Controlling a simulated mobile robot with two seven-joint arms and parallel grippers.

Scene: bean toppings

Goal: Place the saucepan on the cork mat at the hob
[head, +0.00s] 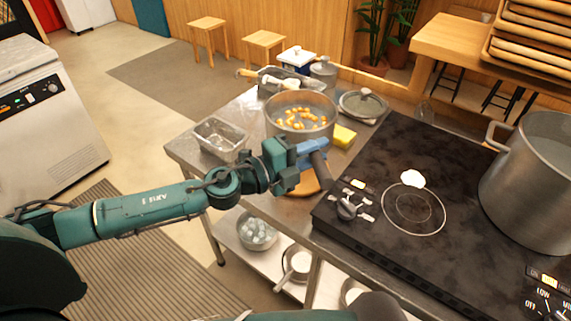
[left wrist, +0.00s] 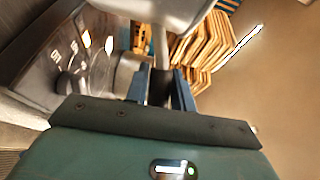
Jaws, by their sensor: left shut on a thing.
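The steel saucepan (head: 275,128), with orange-brown pieces inside, is at the counter's far end, left of the hob. My left gripper (head: 312,150) is shut on its handle, whose dark end (head: 322,172) sticks out toward the hob's front corner. In the left wrist view the gripper (left wrist: 162,88) closes around the handle (left wrist: 160,48), and the pan's wall (left wrist: 160,10) shows at the top. The cork mat (head: 307,187) lies on the counter beside the hob, partly hidden by my gripper. I cannot tell whether the pan touches the counter. My right gripper is not in view.
The black hob (head: 390,165) carries a tall stockpot (head: 530,185) at right. A yellow sponge (head: 344,136), a lidded pot (head: 362,106) and a steel tray (head: 220,138) crowd the counter around the saucepan. Bowls and pans sit on the lower shelf (head: 320,275).

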